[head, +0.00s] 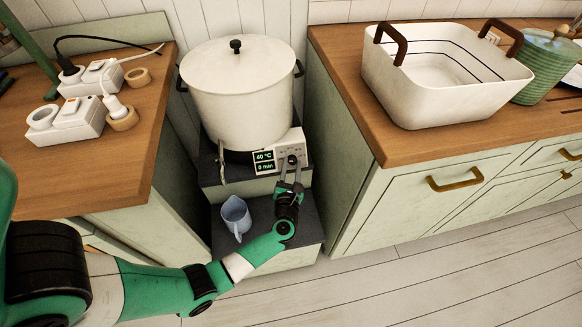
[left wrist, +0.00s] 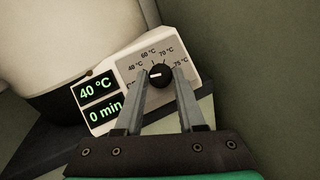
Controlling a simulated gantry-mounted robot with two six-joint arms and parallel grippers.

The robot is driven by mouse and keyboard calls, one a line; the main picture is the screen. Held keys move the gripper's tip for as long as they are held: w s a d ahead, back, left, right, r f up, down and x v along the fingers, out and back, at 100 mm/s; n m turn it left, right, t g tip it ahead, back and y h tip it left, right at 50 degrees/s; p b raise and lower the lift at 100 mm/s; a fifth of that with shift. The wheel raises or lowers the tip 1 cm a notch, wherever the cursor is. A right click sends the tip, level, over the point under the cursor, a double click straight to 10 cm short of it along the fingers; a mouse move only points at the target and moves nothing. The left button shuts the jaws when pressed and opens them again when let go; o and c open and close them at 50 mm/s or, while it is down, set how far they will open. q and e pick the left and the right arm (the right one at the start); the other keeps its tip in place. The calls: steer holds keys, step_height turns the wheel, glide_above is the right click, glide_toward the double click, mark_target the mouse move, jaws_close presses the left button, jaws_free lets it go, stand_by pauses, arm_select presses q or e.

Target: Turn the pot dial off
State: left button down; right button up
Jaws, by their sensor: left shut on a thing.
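A white lidded pot (head: 240,90) stands on its base between two counters. The control panel (head: 272,157) at its front right has a display reading 40 °C and 0 min. In the left wrist view the black dial (left wrist: 159,74) is on the panel face, with temperature marks around it, and the display (left wrist: 99,101) is to its left. The white mark on the dial points left. My left gripper (head: 291,166) is at the panel, its two fingers on either side of the dial, shut on it. In the left wrist view the fingertips (left wrist: 160,76) flank the dial. My right gripper is not seen.
A blue jug (head: 236,217) stands on the lower step just left of my left gripper. The left counter (head: 125,165) holds power strips and cables. The right counter (head: 375,130) holds a white basket (head: 440,105) and a green lidded jar (head: 548,65). The floor in front is clear.

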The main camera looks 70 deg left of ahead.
arm_select(q)
steer(key=shift+n, duration=0.5)
steer(key=c, duration=0.5)
jaws_free()
steer(key=shift+s+d, duration=0.1)
steer(key=shift+d, duration=0.15)
steer(key=p+v, duration=0.3)
steer(key=v, duration=0.8)
steer(key=shift+d+f+p, duration=0.1)
steer(key=shift+f+p, duration=0.05)
steer(key=shift+p, duration=0.25)
